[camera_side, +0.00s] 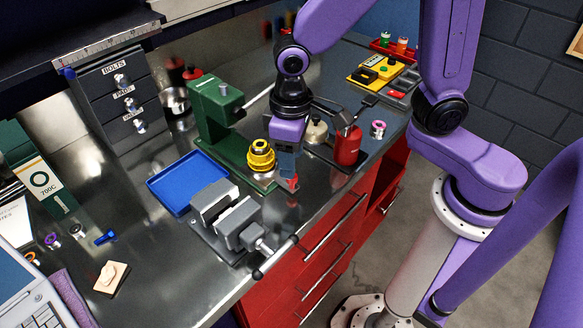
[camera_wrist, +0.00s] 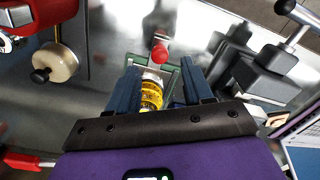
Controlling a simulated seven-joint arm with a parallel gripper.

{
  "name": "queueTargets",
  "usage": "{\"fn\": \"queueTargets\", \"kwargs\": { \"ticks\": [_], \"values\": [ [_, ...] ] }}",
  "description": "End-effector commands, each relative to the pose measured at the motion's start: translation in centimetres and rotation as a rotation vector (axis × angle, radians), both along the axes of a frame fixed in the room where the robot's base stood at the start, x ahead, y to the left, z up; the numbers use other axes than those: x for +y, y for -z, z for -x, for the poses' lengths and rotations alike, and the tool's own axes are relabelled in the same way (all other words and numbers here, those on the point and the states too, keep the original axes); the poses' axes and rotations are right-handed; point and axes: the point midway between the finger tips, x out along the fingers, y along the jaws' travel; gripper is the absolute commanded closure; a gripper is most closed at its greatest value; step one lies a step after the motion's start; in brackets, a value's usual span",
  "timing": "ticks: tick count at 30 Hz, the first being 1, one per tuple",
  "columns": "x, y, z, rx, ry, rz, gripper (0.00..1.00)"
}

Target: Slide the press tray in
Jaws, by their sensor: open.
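The green press (camera_side: 218,112) stands on the steel bench. A yellow ringed part (camera_side: 261,154) sits at the front of its base and also shows in the wrist view (camera_wrist: 151,95). A red knob (camera_side: 292,183), apparently the tray's handle, is at the press's front; it also shows in the wrist view (camera_wrist: 160,53). My gripper (camera_side: 290,178) points down over the knob. In the wrist view my gripper (camera_wrist: 161,68) is open, its dark blue fingers either side of the knob and apparently not touching it.
A grey vise (camera_side: 228,215) and a blue tray (camera_side: 187,182) are left of the press. Red drawers (camera_side: 320,250) lie below the bench edge.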

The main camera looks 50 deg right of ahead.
Motion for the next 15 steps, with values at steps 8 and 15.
{"fn": "queueTargets", "kwargs": {
  "ticks": [8,15],
  "values": [
    [0.0,3.3,0.0,0.001,0.000,0.002,0.49],
    [0.0,4.1,0.0,0.000,0.000,0.000,0.49]
  ]
}}
